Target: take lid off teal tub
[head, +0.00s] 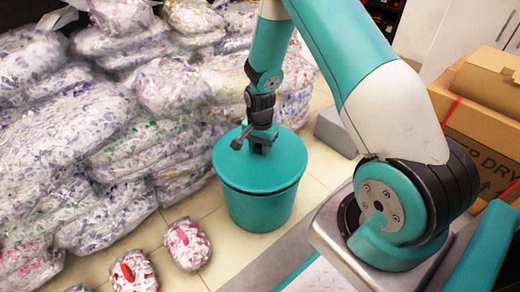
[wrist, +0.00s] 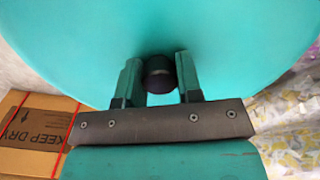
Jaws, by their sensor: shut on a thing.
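The teal tub (head: 262,212) stands on the tiled floor in the middle of the head view. Its round teal lid (head: 238,172) is over the tub's top, with a dark line showing between the lid's rim and the tub wall. My gripper (head: 262,148) points down at the lid's middle. In the wrist view the lid (wrist: 225,40) fills the upper picture, and my gripper (wrist: 159,72) has one finger on each side of the dark round knob (wrist: 160,80), shut on it. I cannot tell whether the lid is raised.
Piled clear bags of shredded paper (head: 90,130) fill the left and back, close to the tub. Cardboard boxes (head: 485,125) are at the right. Some floor left of the tub is bare.

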